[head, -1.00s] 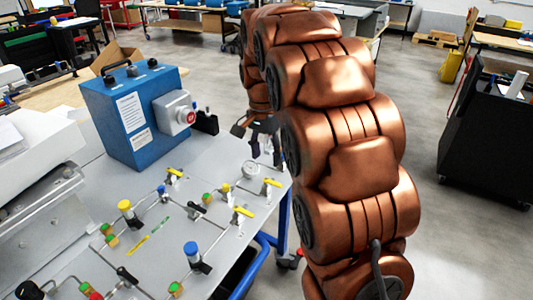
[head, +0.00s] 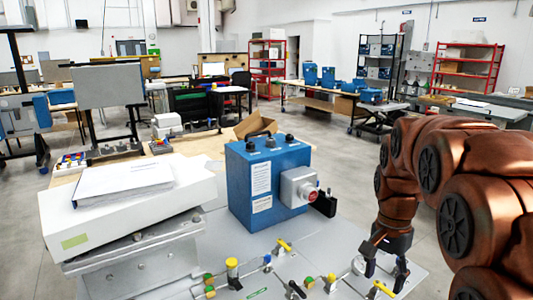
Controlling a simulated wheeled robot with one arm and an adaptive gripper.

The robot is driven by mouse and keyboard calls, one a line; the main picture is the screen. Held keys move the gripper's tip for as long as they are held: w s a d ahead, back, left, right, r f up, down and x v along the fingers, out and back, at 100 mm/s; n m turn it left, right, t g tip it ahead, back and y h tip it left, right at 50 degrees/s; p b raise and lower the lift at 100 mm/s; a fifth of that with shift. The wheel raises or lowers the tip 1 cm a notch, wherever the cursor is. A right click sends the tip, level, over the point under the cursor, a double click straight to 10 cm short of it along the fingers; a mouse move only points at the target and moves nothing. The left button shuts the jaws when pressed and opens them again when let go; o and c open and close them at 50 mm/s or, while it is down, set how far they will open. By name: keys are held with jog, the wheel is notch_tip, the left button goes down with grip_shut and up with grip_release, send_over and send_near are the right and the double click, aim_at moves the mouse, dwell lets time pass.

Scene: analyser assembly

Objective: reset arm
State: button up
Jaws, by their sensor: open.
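My copper-coloured arm arches in from the right in the head view. My gripper (head: 384,272) hangs pointing down over the right part of the grey panel, near a round gauge and a yellow-handled valve (head: 381,289). Its two dark fingers are spread apart with nothing seen between them. Whether the fingertips touch the panel or the gauge (head: 359,265) is hard to tell. The blue analyser box (head: 236,187), with a grey switch housing and red knob on its side, stands upright to the left of the gripper, apart from it.
The grey panel (head: 335,236) carries valves with yellow handles (head: 283,246) and thin tubes. A white unit (head: 60,222) with a binder (head: 122,179) on it stands at left. An open cardboard box (head: 256,123) is behind. Open floor lies beyond, with workbenches and red shelving (head: 267,65) farther back.

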jog(key=s+a+f+n, duration=0.2)
jog(key=s+n, duration=0.1)
jog(key=s, duration=0.5)
jog(key=s+a+f+n, duration=0.2)
jog(key=s+a+n, duration=0.1)
jog(key=s, duration=0.5)
jog(key=s+a+f+n, duration=0.2)
jog(key=s+a+n, duration=0.1)
jog(key=s, duration=0.5)
jog(key=shift+s+n+g, duration=0.4)
jog(key=shift+n, duration=0.2)
jog(key=shift+a, duration=0.1)
